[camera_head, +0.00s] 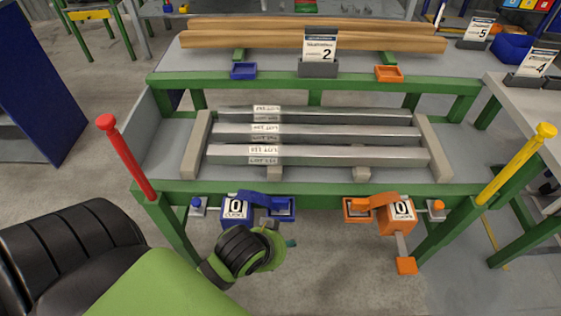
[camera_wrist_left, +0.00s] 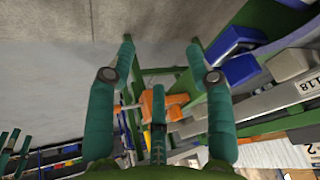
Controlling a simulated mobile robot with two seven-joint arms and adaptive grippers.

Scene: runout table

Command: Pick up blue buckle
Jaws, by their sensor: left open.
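The blue buckle (camera_head: 237,209), with a white face reading 0 clicks, hangs at the left of the table's green front rail. A blue strap runs from it to a blue bracket (camera_head: 283,209) on its right. In the left wrist view, blue parts (camera_wrist_left: 241,69) lie right of my fingers; which part is the buckle I cannot tell. My left gripper (camera_wrist_left: 160,42) is open, its teal fingers apart with nothing between the tips. In the head view, my left gripper (camera_head: 286,241) is just below and right of the buckle, its wrist hiding the fingers mostly. My right gripper is not in view.
An orange buckle (camera_head: 397,214) with a hanging handle is on the right of the front rail. A red post (camera_head: 125,157) and a yellow post (camera_head: 516,164) stand at the table's front corners. Several grey bars (camera_head: 330,154) lie on the table. Floor below the rail is clear.

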